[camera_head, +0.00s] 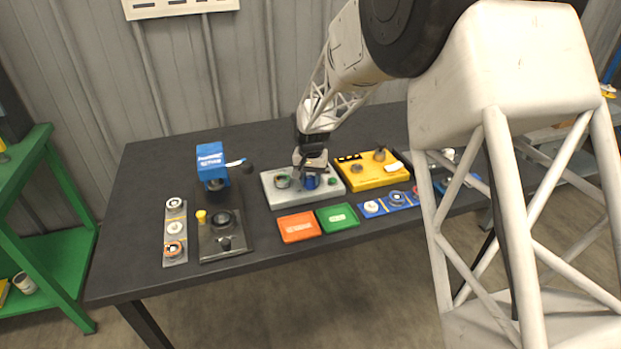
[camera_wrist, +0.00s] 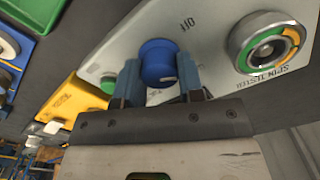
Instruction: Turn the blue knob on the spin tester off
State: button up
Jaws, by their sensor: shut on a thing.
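The spin tester is a light grey box (camera_head: 275,199) near the middle of the table, and its panel (camera_wrist: 205,25) fills much of the wrist view. In the head view the blue knob (camera_head: 311,182) shows under my gripper (camera_head: 309,172). In the wrist view my gripper (camera_wrist: 158,82) has one finger on each side of the knob and is shut on it. A round dial with a green and yellow ring (camera_wrist: 268,43) and a green button (camera_wrist: 108,83) flank the knob.
A yellow box (camera_head: 372,182) stands right of the tester. An orange tray (camera_head: 299,227) and a green tray (camera_head: 338,217) lie in front. A blue-topped press (camera_head: 211,160) stands to the left. The table is clear at the back left.

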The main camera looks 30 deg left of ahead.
aim_at(310, 178)
jog(key=n, duration=0.4)
jog(key=shift+n, duration=2.3)
jog(key=shift+a, duration=0.1)
jog(key=o, duration=0.9)
jog(key=shift+r, duration=0.1)
jog(key=shift+r, duration=3.85)
